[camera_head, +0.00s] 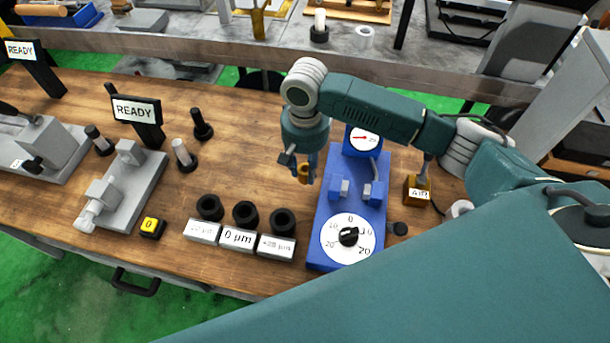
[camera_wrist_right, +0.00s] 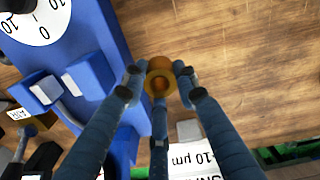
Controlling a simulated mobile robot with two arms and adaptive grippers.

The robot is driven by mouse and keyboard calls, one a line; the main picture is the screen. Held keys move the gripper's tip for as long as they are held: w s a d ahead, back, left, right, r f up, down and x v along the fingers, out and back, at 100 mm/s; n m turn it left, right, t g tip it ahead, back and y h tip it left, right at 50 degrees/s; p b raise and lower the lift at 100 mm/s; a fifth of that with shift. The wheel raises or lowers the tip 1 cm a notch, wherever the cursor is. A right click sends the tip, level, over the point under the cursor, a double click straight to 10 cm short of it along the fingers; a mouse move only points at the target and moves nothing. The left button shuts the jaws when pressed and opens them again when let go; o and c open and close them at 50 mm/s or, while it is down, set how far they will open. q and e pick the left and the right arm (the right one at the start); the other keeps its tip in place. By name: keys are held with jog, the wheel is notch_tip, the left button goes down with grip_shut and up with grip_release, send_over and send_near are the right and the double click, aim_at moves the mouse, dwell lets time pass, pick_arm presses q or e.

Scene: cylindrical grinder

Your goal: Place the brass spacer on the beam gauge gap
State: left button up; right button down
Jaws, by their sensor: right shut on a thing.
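The brass spacer (camera_head: 304,173) is a small golden ring. It also shows in the right wrist view (camera_wrist_right: 159,67), with its central hole facing the camera. My right gripper (camera_head: 303,177) is shut on it, with the blue fingers around it, and holds it over the wood just left of the blue beam gauge (camera_head: 324,222). The gauge also shows at the left of the wrist view (camera_wrist_right: 90,72). Its two small blocks with grey faces, left (camera_head: 340,188) and right (camera_head: 373,192), stand apart, and the gap between them is empty. My left gripper is not in view.
A round dial with a black knob (camera_head: 348,236) is at the gauge's front, and a meter (camera_head: 363,139) at its back. Several black rings stand behind white labelled blocks (camera_head: 238,238) left of the gauge. A brass AIR block (camera_head: 417,190) stands right. Bare wood (camera_head: 245,150) lies left of my gripper.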

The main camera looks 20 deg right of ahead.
jog(key=shift+f, duration=0.4)
notch_tip(320, 180, down, 3)
jog(key=shift+f, duration=0.35)
jog(key=c, duration=1.4)
grip_release()
jog(key=shift+f, duration=0.1)
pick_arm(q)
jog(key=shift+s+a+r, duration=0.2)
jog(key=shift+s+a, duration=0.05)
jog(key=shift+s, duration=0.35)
pick_arm(e)
jog(key=shift+o, duration=0.3)
